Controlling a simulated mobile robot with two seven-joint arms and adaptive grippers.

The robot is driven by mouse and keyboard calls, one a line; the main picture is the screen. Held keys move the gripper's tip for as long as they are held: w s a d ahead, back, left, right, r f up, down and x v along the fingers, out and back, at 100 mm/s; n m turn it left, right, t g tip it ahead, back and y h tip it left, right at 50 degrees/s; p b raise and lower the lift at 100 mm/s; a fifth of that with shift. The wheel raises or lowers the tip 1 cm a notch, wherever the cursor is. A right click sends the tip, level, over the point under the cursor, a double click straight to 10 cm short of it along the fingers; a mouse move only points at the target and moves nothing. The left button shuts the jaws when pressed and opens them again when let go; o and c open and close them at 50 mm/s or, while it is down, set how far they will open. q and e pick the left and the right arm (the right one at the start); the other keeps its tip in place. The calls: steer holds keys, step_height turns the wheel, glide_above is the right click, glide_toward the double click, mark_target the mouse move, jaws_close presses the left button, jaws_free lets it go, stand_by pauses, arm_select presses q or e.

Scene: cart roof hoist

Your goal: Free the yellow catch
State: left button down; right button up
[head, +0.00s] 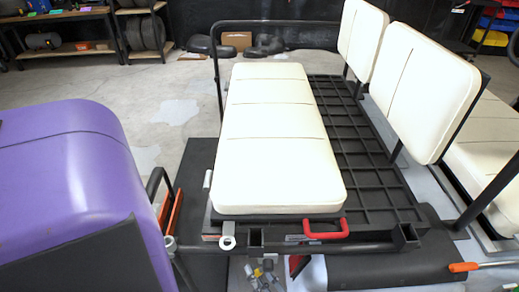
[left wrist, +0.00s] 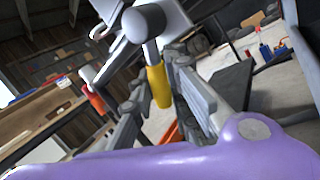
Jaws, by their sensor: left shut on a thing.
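The yellow catch (left wrist: 158,87) stands between the fingers of my left gripper (left wrist: 160,98) in the left wrist view. A grey rounded knob and stem rise above its yellow sleeve. In the head view my left gripper (head: 263,277) is small at the bottom edge, below the front of the cream seat frame. A bit of yellow (head: 268,264) shows at its fingers there. The gripper is shut on the catch; the exact finger contact is hard to see. My right gripper is not in view.
A cream seat cushion (head: 273,130) lies on a black grid deck (head: 365,150). A red handle (head: 326,230) is at the deck's front edge. A large purple body (head: 70,180) fills the left. An orange-tipped bar (head: 464,267) is at lower right. Open floor lies behind.

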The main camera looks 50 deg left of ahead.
arm_select(q)
steer(key=shift+s+a+r+m+t+y, duration=0.15)
steer(key=shift+s+m+t+y, duration=0.15)
steer(key=shift+m+t, duration=0.3)
steer(key=c, duration=1.7)
jaws_free()
steer(key=shift+v, duration=3.75)
steer(key=shift+c, duration=0.5)
